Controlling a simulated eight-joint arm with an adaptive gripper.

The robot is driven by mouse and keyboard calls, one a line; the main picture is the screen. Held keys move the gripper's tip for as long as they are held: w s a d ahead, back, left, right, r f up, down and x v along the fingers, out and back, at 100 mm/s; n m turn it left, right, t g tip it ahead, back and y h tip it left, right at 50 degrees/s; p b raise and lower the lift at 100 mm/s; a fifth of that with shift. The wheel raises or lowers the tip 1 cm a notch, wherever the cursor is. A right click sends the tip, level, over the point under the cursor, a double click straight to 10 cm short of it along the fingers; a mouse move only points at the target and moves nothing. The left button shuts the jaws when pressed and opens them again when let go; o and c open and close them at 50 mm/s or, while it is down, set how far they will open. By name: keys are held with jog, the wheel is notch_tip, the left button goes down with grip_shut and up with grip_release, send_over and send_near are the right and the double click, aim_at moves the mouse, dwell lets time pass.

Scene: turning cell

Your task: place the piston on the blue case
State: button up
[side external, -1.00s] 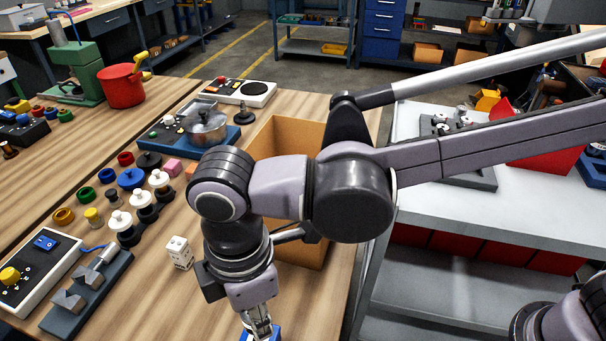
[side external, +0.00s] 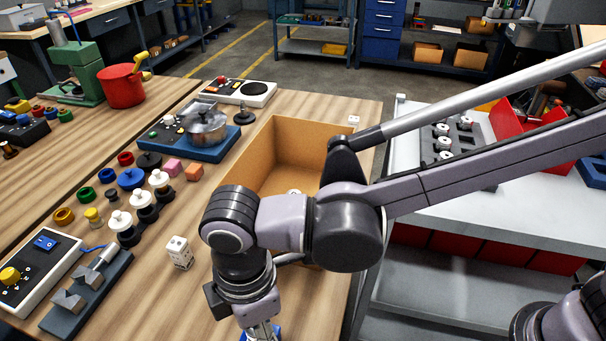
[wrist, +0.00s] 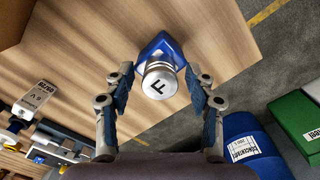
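The piston (wrist: 160,80), a silver cylinder with an "F" on its end face, shows in the wrist view against the blue case (wrist: 158,42). It appears to rest on the case, though the contact is hidden. My gripper (wrist: 163,92) has its fingers spread on either side of the piston, with a visible gap on both sides. In the side external view my gripper (side external: 263,332) is at the bottom edge, cut off by the frame. A sliver of the blue case (side external: 277,330) shows beside it there; the piston cannot be made out.
An open cardboard box (side external: 318,132) stands behind my arm. In the wrist view the table edge and a blue drum (wrist: 250,145) lie at right.

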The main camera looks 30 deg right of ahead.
notch_tip(320, 180, up, 12)
jog(key=w+d+m+t+y, duration=0.1)
jog(key=w+d+m, duration=0.35)
jog(key=d, duration=0.45)
jog(key=d+f+m+t, duration=0.2)
jog(key=d+m, duration=0.2)
jog(key=d, duration=0.6)
jog(key=d+f+m+t, duration=0.2)
jog(key=d+m, duration=0.3)
jog(key=d, duration=0.6)
jog(key=d+f+m+t+h, duration=0.1)
jog(key=d+f+m+t, duration=0.1)
jog(key=d, duration=0.8)
jog(key=shift+s+d+f+m, duration=0.35)
jog(key=shift+f+m, duration=0.1)
jog(key=shift+m, duration=0.8)
